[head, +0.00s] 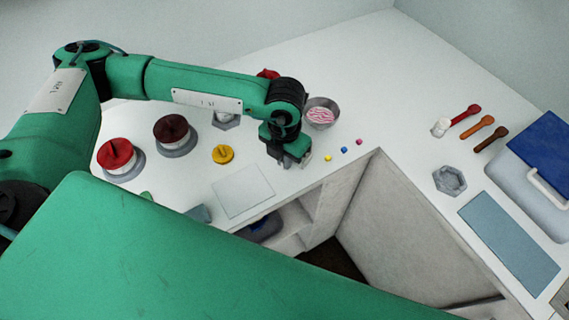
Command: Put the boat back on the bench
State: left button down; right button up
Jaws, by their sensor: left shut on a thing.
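My left gripper (289,161) points down over the front edge of the white bench (330,180), beside the small coloured cubes. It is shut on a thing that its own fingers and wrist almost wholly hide. I take this thing to be the boat, but its shape and its height above the bench cannot be told. No other boat is clear in view. A pale square plate (243,190) lies bare on the bench, to the left of and below the gripper. My right gripper is not in view.
A grey bowl with pink-and-white contents (320,113) stands just right of my left wrist. Red (116,155) and brown (171,129) lidded pots and a yellow knob (222,154) stand left. A grey hexagonal dish (450,180) and a blue-lidded box (535,165) stand right. The bench has an open gap below.

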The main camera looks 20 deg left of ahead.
pick_arm(q)
notch_tip(320, 180, down, 3)
jog(key=shift+f+p, duration=0.2)
jog(key=shift+p, duration=0.3)
jog(key=shift+f, duration=0.3)
jog(key=shift+f, duration=0.1)
jog(key=shift+f, duration=0.15)
jog(key=c, duration=1.5)
grip_release()
jog(key=shift+c, duration=0.2)
